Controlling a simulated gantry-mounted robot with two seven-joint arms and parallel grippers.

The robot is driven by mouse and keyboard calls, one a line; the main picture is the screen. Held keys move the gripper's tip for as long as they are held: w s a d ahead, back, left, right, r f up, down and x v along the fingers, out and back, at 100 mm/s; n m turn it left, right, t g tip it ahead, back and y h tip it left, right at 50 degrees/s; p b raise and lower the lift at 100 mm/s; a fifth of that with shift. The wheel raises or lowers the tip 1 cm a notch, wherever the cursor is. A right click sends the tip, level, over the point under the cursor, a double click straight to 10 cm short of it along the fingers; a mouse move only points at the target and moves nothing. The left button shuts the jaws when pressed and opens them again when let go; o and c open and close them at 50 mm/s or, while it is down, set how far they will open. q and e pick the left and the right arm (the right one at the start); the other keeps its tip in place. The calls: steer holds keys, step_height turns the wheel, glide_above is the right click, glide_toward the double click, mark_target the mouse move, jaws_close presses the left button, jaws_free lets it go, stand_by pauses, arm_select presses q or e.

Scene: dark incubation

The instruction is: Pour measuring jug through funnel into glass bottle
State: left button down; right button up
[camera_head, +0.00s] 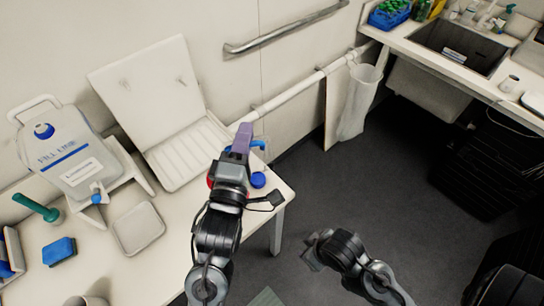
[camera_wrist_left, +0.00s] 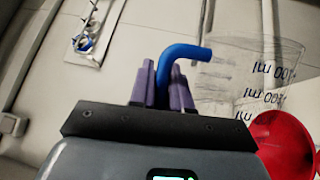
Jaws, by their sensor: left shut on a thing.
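My left gripper (camera_head: 243,134) has purple fingers and reaches over the right end of the white table. In the left wrist view its fingers (camera_wrist_left: 161,82) are shut on the blue handle of the measuring jug (camera_wrist_left: 235,88). The jug is clear, with dark "ml" marks, and stands out to the right of the fingers. In the head view my gripper hides most of the jug. A red funnel (camera_wrist_left: 284,146) shows below the jug in the wrist view; whether they touch is unclear. A red edge shows beside my left wrist in the head view. I cannot make out the glass bottle. My right gripper (camera_head: 313,250) is low over the floor, its jaws unclear.
A blue cap (camera_head: 258,180) lies right of my left wrist. The white table (camera_head: 130,278) also bears an open white case (camera_head: 150,95), a large jerrycan (camera_head: 65,160), a shallow tray (camera_head: 138,228) and a blue sponge (camera_head: 59,251). A sink counter (camera_head: 415,48) stands back right.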

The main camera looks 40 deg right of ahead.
mark_target(267, 146)
stand_by(0.3)
arm_select(q)
steer(key=shift+s+d+m+p, duration=0.15)
steer(key=shift+d+m+p, duration=0.2)
steer(key=shift+p, duration=0.2)
steer(key=shift+s+d+f+m+g+p, duration=0.15)
steer(key=shift+d+m+g+p, duration=0.05)
steer(key=shift+d+m+p, duration=0.2)
steer(key=shift+s+d+f+m+g+p, duration=0.1)
steer(key=shift+d+f+m+g+p, duration=0.05)
steer(key=shift+d+m+g+p, duration=0.15)
steer(key=shift+s+d+f+m+p, duration=0.25)
steer(key=shift+d+f+m+p, duration=0.2)
steer(key=shift+m, duration=0.1)
steer(key=shift+f+y, duration=0.1)
steer(key=shift+y, duration=0.2)
steer(key=shift+d, duration=0.15)
steer(key=shift+s+d+f+m+g+p, duration=0.1)
steer(key=shift+s+d+m+g+p, duration=0.25)
steer(key=shift+d+m+p, duration=0.2)
steer(key=shift+s+d+f+m+g+y, duration=0.25)
steer(key=shift+d+f+m, duration=0.2)
steer(key=shift+d+m, duration=0.2)
steer(key=shift+s+d+f+m+g+y, duration=0.1)
steer(key=shift+s+d+f+m+y, duration=0.15)
steer(key=shift+d+f+m, duration=0.25)
